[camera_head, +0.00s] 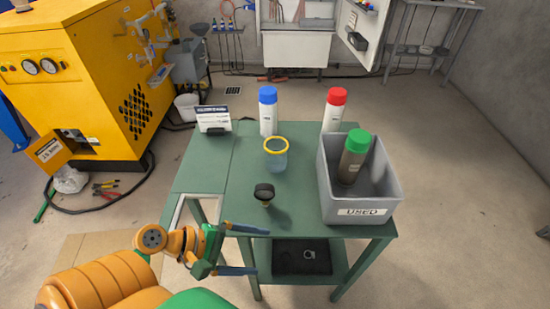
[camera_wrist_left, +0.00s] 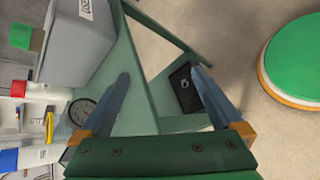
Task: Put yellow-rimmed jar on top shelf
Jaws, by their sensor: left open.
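The yellow-rimmed jar (camera_head: 276,158), clear with a yellow ring at its mouth, stands upright on the green table's top (camera_head: 210,175). In the left wrist view its yellow rim (camera_wrist_left: 49,126) shows at the left edge, partly cut by other things. My left gripper (camera_head: 262,251) is open and empty, in front of the table's front edge and below its top, apart from the jar. Its two fingers (camera_wrist_left: 160,78) show spread in the left wrist view. My right gripper is not in view. A grey shelf rack (camera_head: 430,49) stands at the far upper right.
Blue-capped (camera_head: 268,115) and red-capped (camera_head: 335,110) bottles stand behind. A grey USED bin (camera_head: 385,208) holding a green-capped bottle (camera_head: 353,158) is at right. A black tray (camera_head: 290,262) lies on the lower shelf.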

